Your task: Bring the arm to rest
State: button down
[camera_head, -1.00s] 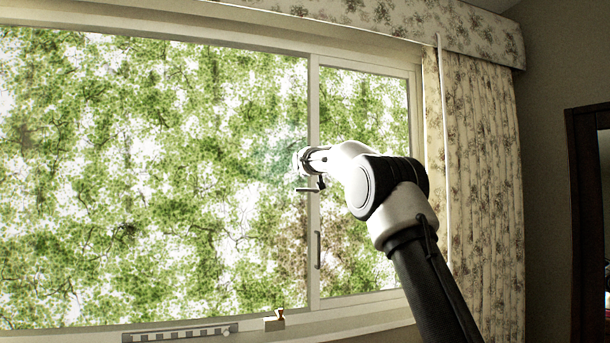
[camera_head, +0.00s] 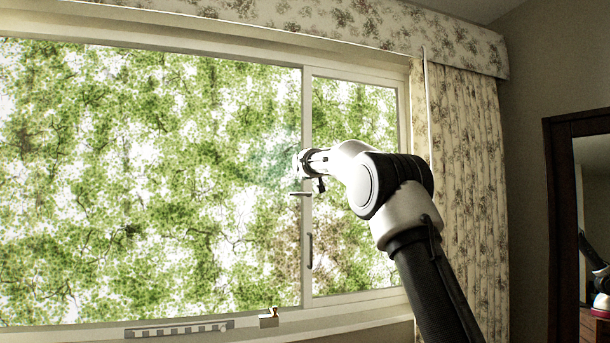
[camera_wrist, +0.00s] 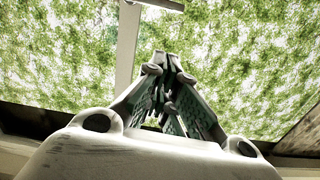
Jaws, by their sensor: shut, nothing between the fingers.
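My arm (camera_head: 400,215) rises from the lower right in the head view and bends left at a white-and-black joint in front of the window. My gripper (camera_head: 299,168) is at its left end, raised in front of the upright window bar. The wrist view shows my gripper (camera_wrist: 168,62) with its fingers drawn together at the tips and nothing between them. No object is held.
A wide window (camera_head: 150,180) fills the left and middle, with trees outside. On its sill are a striped strip (camera_head: 180,328) and a small box-like item (camera_head: 269,318). A floral curtain (camera_head: 460,180) and a dark-framed mirror (camera_head: 562,230) stand to the right.

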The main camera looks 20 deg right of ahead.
jog(key=s+f+g, duration=0.3)
jog(key=f, duration=0.7)
jog(key=s+f+g, duration=0.3)
jog(key=f, duration=0.7)
jog(key=s+f+g, duration=0.2)
jog(key=s+f, duration=0.3)
jog(key=s, duration=1.4)
jog(key=s+d+f+g, duration=0.1)
jog(key=s+f, duration=0.5)
jog(key=s, duration=1.3)
jog(key=s+f+g, duration=0.4)
jog(key=s+f, duration=0.1)
jog(key=s, duration=1.4)
jog(key=shift+d+f+n, duration=0.3)
jog(key=shift+d, duration=0.05)
